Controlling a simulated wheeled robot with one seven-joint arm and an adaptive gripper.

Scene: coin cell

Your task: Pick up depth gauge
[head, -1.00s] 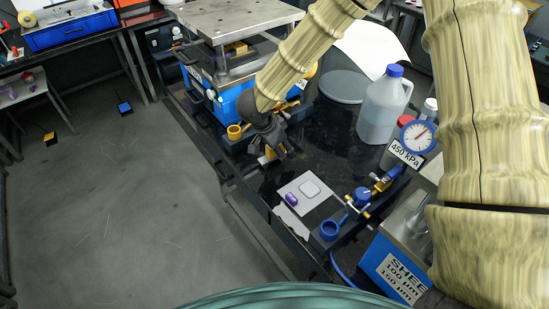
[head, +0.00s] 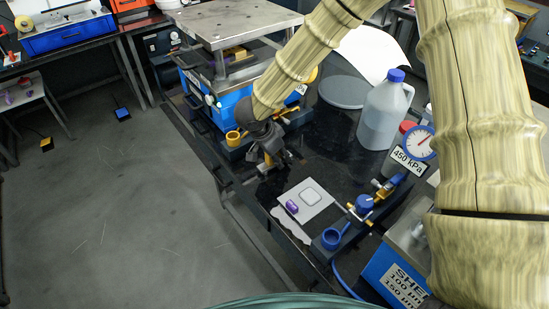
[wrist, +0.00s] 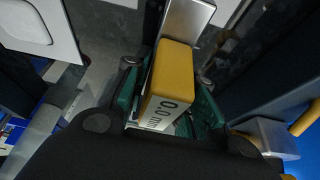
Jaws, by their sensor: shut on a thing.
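The depth gauge (wrist: 172,84) is a yellow block in the wrist view, with a pale face reading "0.0 mm" and a flat metal part (wrist: 187,18) beyond its far end. My gripper (wrist: 167,88) is shut on it, with a green-padded finger on each side. In the head view, my gripper (head: 267,158) is low over the dark bench near its left edge. Only a little yellow of the gauge shows there between the fingers. I cannot tell whether the gauge touches the bench.
A blue press (head: 232,104) stands just behind my gripper. A pale sheet with a purple item (head: 292,207) lies in front. A jug (head: 382,115), a pressure gauge (head: 419,143) and a blue valve (head: 364,203) stand to the right. The dark bench (head: 330,150) has clear room between.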

